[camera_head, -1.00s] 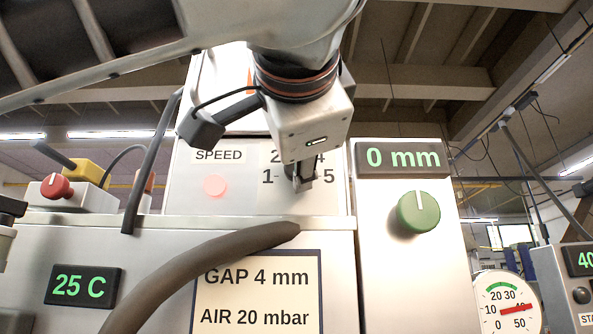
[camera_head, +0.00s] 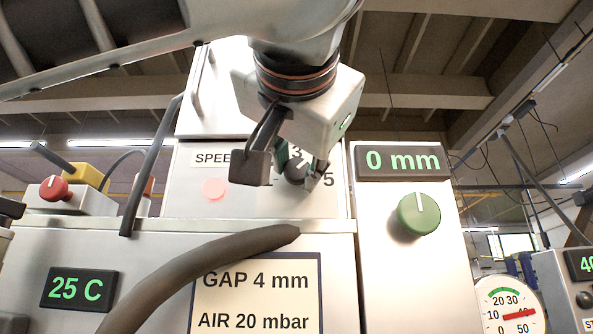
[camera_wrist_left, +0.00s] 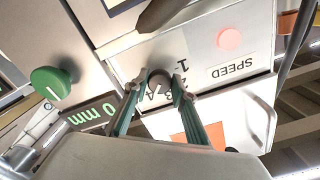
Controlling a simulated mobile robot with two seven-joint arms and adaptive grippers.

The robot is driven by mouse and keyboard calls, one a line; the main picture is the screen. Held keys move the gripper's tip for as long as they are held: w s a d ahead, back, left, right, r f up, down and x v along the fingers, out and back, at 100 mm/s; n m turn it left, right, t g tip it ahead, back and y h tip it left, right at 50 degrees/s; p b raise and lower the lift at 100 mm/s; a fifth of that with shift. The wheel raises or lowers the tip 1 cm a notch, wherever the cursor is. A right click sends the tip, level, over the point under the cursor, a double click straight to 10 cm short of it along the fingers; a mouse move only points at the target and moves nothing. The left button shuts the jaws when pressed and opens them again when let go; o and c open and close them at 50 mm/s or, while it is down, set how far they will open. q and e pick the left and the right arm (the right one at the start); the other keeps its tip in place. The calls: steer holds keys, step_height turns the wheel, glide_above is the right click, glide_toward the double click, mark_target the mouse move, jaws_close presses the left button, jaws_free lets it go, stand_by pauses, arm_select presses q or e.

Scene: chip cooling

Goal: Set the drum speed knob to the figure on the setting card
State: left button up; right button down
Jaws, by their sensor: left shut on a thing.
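The left wrist view also shows the knob (camera_wrist_left: 158,82) between the green-grey fingers (camera_wrist_left: 152,92). Figures 3 and 5 show in the head view; the fingers and wrist hide most others. I cannot tell which figure the pointer meets. The setting card (camera_head: 257,300) reads GAP 4 mm and AIR 20 mbar; a dark hose crosses its upper part, and no speed line shows. My right gripper is not in view.
A green knob (camera_head: 419,214) stands right of the panel under a 0 mm display (camera_head: 402,161). The dark hose (camera_head: 200,262) curves up below the speed panel. A red button (camera_head: 55,188) is at the left, and a 25 C display (camera_head: 79,289) below it. A dial gauge (camera_head: 510,306) is at lower right.

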arm_select(q)
steer(key=shift+f, duration=0.1)
stand_by(0.3)
steer(key=o, duration=1.1)
steer(key=shift+s, duration=0.15)
steer(key=s, duration=1.1)
steer(key=shift+s, duration=0.4)
